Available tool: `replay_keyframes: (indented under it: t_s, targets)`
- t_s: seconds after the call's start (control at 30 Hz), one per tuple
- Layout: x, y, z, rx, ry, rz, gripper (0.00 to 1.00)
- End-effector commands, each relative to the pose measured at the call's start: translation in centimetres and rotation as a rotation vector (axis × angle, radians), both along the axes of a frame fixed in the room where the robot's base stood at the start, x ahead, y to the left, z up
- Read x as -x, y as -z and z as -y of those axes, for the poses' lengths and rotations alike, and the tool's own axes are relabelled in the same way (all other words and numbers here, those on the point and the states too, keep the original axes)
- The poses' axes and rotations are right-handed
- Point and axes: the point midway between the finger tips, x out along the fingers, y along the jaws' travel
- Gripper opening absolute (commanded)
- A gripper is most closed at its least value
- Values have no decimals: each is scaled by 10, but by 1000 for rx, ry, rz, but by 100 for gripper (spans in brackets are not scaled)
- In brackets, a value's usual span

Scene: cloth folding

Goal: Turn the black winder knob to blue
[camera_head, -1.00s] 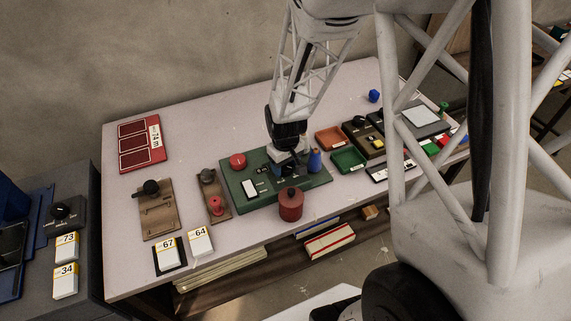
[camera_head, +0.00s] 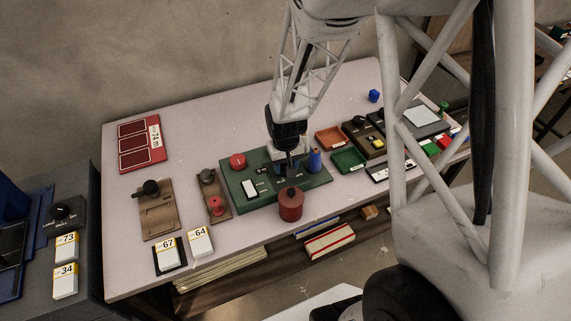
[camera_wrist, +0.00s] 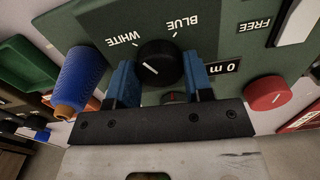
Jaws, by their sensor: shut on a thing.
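The black winder knob (camera_wrist: 158,63) sits on a green panel (camera_wrist: 215,35) between the two blue fingers of my gripper (camera_wrist: 159,78). My gripper is shut on it. A white line on the knob slants up toward the left, on the side of the WHITE label (camera_wrist: 123,39) and away from the BLUE label (camera_wrist: 184,22). Both labels appear upside down in the wrist view. In the head view my gripper (camera_head: 290,163) points down over the green panel (camera_head: 236,190), and the knob is hidden there.
A blue thread spool (camera_wrist: 75,83) stands close beside one finger. A red knob (camera_wrist: 267,93) is on the panel's other side. A red lidded pot (camera_head: 291,206) stands at the panel's front edge. Orange and green trays (camera_head: 349,160) lie to the right.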

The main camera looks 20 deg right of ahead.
Motion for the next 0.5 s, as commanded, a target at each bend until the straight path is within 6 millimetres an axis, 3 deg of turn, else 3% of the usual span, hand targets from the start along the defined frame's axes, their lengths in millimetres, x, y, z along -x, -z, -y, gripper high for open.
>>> replay_keyframes:
  t_s: [0.5]
  targets:
    - [0, -1, 0, 0, 484, 1, 23]
